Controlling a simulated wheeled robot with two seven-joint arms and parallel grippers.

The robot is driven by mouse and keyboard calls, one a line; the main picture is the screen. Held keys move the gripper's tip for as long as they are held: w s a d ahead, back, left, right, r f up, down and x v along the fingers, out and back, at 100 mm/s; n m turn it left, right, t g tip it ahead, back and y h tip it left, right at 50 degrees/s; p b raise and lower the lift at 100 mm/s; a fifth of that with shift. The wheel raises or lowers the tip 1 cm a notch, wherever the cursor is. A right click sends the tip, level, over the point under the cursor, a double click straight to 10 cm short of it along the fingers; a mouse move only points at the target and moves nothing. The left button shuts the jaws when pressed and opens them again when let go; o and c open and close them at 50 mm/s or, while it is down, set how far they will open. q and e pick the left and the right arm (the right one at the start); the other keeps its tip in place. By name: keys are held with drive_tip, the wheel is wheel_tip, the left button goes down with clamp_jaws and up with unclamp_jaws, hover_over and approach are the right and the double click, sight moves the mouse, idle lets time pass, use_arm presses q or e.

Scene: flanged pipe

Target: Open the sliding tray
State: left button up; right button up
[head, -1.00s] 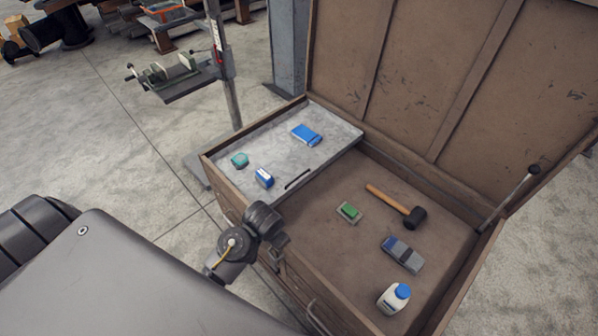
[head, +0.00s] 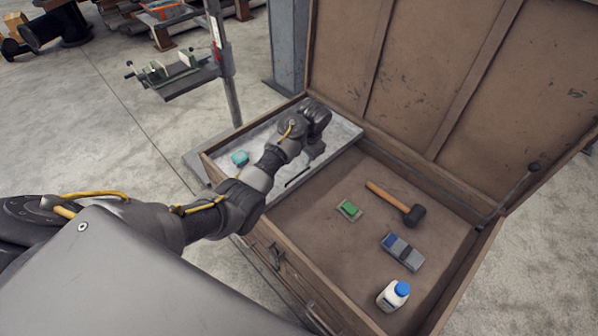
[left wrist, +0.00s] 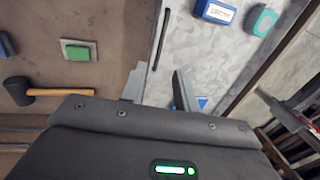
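The sliding tray (head: 346,131) is a light grey metal tray set high across the left end of the brown tool chest. Its slim black handle (head: 297,178) lies along its right-hand side, and it also shows in the left wrist view (left wrist: 160,42). My left arm crosses over the tray. My left gripper (head: 314,148) is above it, its fingertips mostly hidden in the head view. In the left wrist view the two fingers (left wrist: 158,78) are apart, near the tray edge and in line with the handle, with nothing seen between them. My right gripper is not in view.
On the tray are a teal item (head: 240,158) and a blue-and-white box (left wrist: 215,11). On the chest floor are a green-and-grey block (head: 348,210), a mallet (head: 412,214), a grey-blue block (head: 402,251) and a white bottle (head: 393,296). The raised lid (head: 420,70) stands behind.

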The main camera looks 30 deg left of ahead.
use_arm(q)
drive_tip(key=f, duration=0.3)
drive_tip(key=a+f, duration=0.1)
drive_tip(key=f, duration=0.3)
drive_tip(key=a+f, duration=0.1)
drive_tip(key=f, duration=0.2)
drive_tip(key=shift+w+f, duration=0.25)
drive_tip(key=shift+w, duration=0.15)
clamp_jaws()
